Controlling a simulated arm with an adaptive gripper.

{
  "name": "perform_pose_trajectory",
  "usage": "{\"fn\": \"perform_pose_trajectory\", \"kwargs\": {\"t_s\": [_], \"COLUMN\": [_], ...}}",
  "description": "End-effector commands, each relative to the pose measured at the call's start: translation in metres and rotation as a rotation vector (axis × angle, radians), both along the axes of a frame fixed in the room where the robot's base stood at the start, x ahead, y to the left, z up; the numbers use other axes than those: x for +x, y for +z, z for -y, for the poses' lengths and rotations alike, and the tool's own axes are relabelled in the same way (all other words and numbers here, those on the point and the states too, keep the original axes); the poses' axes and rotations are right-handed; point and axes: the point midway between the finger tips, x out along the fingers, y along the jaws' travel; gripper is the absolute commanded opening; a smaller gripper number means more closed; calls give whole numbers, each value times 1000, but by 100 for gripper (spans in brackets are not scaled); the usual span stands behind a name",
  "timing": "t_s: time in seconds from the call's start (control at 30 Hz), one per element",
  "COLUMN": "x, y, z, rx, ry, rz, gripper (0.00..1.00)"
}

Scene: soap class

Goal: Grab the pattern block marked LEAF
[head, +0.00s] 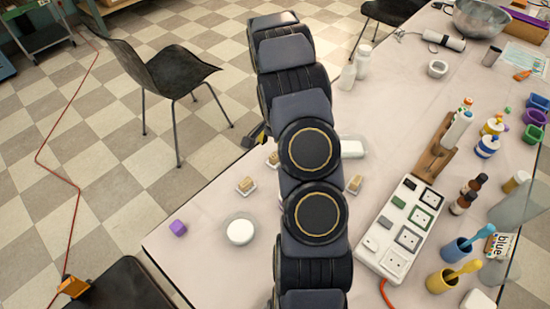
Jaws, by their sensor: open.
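No marking that reads LEAF is legible, so I cannot tell which block is the one named. Small tan blocks on white bases stand on the table: one left of my arm (246,185), one close beside the arm (273,160), and one just right of it (353,185). A purple block (178,228) lies near the table's left edge. My arm runs up the middle and covers part of the table. A dark part with yellow beside the arm (256,134) looks like part of my gripper, open; the rest is hidden behind the arm.
A round white dish (240,231) lies left of my arm. A long white strip with square panels (400,230), bottles (465,195), colored cups (442,280) and a metal bowl (482,18) occupy the right side. The table (205,212) has bare room at front left.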

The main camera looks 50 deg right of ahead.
Motion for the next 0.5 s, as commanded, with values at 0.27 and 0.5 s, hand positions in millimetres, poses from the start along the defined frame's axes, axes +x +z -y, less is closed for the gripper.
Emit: {"fn": "perform_pose_trajectory", "kwargs": {"t_s": [0.27,0.5], "x": [-2,-1], "y": [-31,-55], "z": [-5,-5], "rx": [4,2], "ry": [1,2], "rz": [-4,-1], "gripper": [54,54]}}
